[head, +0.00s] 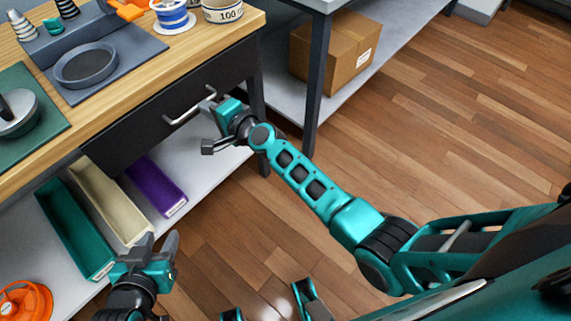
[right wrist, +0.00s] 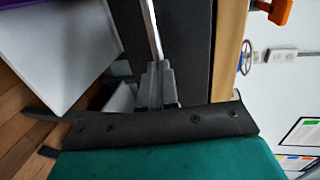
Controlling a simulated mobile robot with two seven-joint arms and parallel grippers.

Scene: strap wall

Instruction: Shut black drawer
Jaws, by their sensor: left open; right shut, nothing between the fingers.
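The black drawer (head: 150,122) sits under the wooden bench top, with a silver bar handle (head: 190,106) on its front. No drawer interior shows; I cannot tell whether a small gap remains. My right gripper (head: 208,106) is shut and empty at the right end of the handle. In the right wrist view its closed fingers (right wrist: 158,84) are by the end of the handle (right wrist: 152,30), close to the dark drawer front (right wrist: 184,50); contact is unclear. My left gripper (head: 159,243) is open and empty, low in front of the bench, near the shelf bins.
A lower shelf (head: 200,160) holds a purple bin (head: 155,188), a cream bin (head: 108,203) and a teal bin (head: 75,230). An orange object (head: 25,300) is at lower left. A cardboard box (head: 335,52) stands on another shelf. Wood floor on the right is clear.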

